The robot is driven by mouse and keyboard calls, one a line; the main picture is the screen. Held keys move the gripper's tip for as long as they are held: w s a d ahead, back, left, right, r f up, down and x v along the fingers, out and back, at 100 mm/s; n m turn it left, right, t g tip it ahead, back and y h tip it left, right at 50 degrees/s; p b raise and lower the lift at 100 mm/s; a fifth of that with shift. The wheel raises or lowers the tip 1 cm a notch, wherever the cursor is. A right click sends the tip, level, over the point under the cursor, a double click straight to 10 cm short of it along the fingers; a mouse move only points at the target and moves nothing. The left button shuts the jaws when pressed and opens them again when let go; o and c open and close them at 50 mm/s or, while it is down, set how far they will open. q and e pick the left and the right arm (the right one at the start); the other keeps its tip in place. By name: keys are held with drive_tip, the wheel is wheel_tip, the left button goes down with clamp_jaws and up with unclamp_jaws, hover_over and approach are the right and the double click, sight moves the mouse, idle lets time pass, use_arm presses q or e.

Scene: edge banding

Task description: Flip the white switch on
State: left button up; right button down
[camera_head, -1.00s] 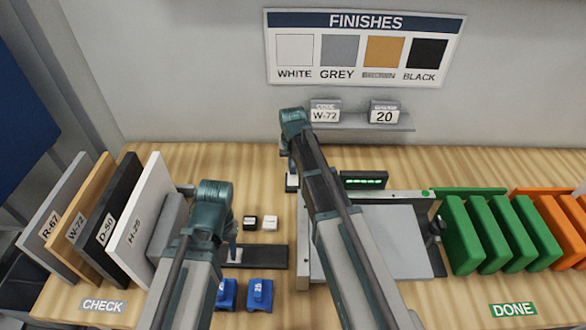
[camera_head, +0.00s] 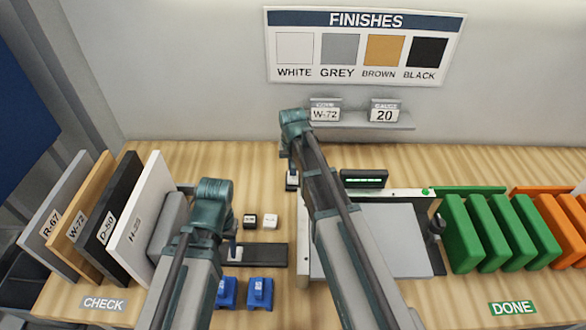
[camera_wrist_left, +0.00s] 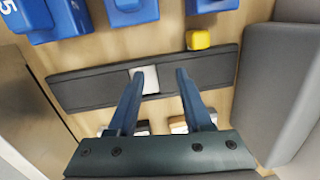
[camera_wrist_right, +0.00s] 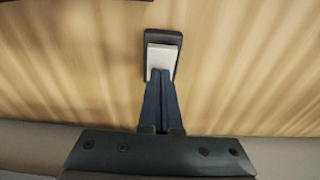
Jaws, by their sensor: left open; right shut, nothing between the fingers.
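The white switch (camera_wrist_right: 161,60) is a white rocker in a small black housing. It stands on the wooden bench and also shows in the head view (camera_head: 292,181), just left of my right arm. My right gripper (camera_wrist_right: 161,74) is shut and empty, its fingertips at the near end of the white rocker; I cannot tell whether they press on it. My left gripper (camera_wrist_left: 158,70) is open over a dark strip (camera_wrist_left: 84,91), with a small white piece (camera_wrist_left: 147,80) on the strip between or below its fingers. It appears to hold nothing.
A black display (camera_head: 364,179) with a pale lit row stands behind a grey plate (camera_head: 400,245). Green blocks (camera_head: 462,235) and orange blocks are at right; labelled boards (camera_head: 135,215) stand at left. Blue blocks (camera_head: 260,293) and a yellow cube (camera_wrist_left: 198,40) lie near my left gripper.

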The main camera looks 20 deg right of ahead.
use_arm(q)
drive_tip(key=shift+r, duration=0.1)
use_arm(e)
drive_tip(key=shift+r, duration=0.1)
use_arm(q)
wheel_tip(320, 180, up, 14)
drive_tip(key=p, duration=1.4)
use_arm(e)
wheel_tip(320, 180, up, 14)
drive_tip(key=w, duration=0.2)
drive_tip(key=shift+d, duration=0.3)
use_arm(q)
drive_tip(key=shift+a+f, duration=0.1)
drive_tip(key=shift+f, duration=0.1)
use_arm(e)
drive_tip(key=shift+f, duration=0.2)
